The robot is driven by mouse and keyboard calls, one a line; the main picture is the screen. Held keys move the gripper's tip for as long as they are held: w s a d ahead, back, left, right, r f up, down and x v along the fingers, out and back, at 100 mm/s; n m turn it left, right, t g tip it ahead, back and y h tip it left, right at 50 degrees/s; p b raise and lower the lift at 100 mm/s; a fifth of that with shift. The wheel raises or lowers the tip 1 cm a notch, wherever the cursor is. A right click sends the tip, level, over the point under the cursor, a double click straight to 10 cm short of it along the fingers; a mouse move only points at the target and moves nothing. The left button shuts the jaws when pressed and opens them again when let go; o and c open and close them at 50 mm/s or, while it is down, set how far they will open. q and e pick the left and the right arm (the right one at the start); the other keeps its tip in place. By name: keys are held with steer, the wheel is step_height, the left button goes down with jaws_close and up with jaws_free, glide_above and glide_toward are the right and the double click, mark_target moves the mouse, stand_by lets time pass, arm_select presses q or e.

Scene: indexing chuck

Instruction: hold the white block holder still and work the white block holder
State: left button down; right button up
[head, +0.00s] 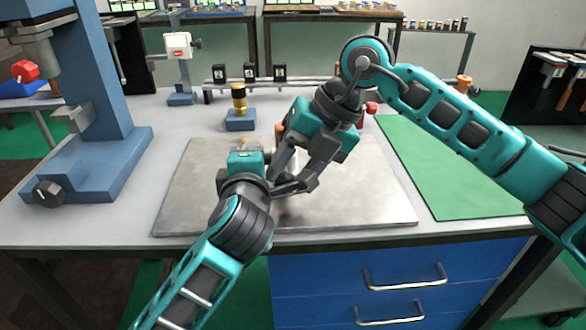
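The white block holder is mostly hidden behind my two grippers above the middle of the metal plate. Only a small pale patch (292,157), which may be part of it, shows between the fingers. My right gripper (297,172) comes down from the upper right, its dark fingers spread to either side of that patch. Whether they touch it I cannot tell. My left gripper (300,184) reaches in from the lower left, low over the plate, with its fingertips close to the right gripper's fingers. Its finger gap and anything inside it are hidden.
The grey metal plate (195,200) lies on the bench, with a green mat (450,175) to its right. A blue press (95,110) stands left. Behind the plate are a brass-topped blue block (240,120), a white box on a stand (179,45) and a rail with black blocks (250,72).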

steer(key=shift+o, duration=1.3)
steer(key=v, duration=0.8)
steer(key=shift+d+f, duration=0.15)
steer(key=s+f+n+g+y, duration=0.1)
steer(key=s+d+f+n+g+y, duration=0.1)
steer(key=g+y, duration=0.1)
steer(key=s+f+g+y, duration=0.1)
steer(key=f, duration=0.1)
steer(key=shift+s+d+n, duration=0.35)
steer(key=shift+n, duration=0.05)
steer(key=shift+d+g+y, duration=0.3)
steer(key=shift+d+y, duration=0.05)
steer(key=shift+y, duration=0.45)
steer(key=w+d+f+m+t+y, duration=0.1)
steer(key=d, duration=0.1)
steer(key=w+d+f+m+t+y, duration=0.1)
steer(key=d+t+y, duration=0.1)
steer(key=w+d+f+m+t+y, duration=0.1)
steer(key=d+y, duration=0.1)
steer(key=shift+w+d+f+m, duration=0.1)
steer(key=shift+w+d+m, duration=0.15)
steer(key=shift+w+m, duration=0.05)
steer(key=a, duration=0.4)
steer(key=a+f, duration=0.1)
steer(key=a, duration=0.6)
steer(key=shift+a+f, duration=0.25)
steer(key=shift+a, duration=0.1)
